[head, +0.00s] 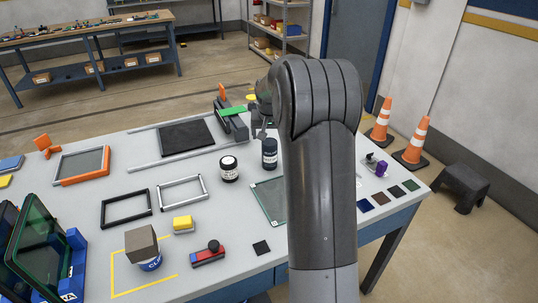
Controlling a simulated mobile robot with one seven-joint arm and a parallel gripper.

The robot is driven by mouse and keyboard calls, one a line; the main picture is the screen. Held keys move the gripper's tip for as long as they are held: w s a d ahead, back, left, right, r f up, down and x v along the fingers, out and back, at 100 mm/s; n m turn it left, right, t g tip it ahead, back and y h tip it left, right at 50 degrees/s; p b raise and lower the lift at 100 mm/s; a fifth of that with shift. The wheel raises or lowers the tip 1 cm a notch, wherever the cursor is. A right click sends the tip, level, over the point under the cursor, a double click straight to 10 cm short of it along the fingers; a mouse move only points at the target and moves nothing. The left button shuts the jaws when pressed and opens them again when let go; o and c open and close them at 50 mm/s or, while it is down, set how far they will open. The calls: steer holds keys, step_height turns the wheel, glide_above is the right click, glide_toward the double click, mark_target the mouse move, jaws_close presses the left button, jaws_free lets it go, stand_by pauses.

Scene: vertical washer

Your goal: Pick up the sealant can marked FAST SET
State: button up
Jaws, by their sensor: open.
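A dark navy can (269,155) with pale lettering stands upright near the middle of the table; its lettering is too small to read.
A green-topped device (232,120) stands behind the can. Traffic cones (413,140) stand beyond the table.

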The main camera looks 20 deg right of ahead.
mark_target(270, 149)
steer(key=x, duration=1.1)
steer(key=c, duration=1.4)
steer(key=shift+o, duration=0.2)
steer(key=shift+d+r, duration=0.1)
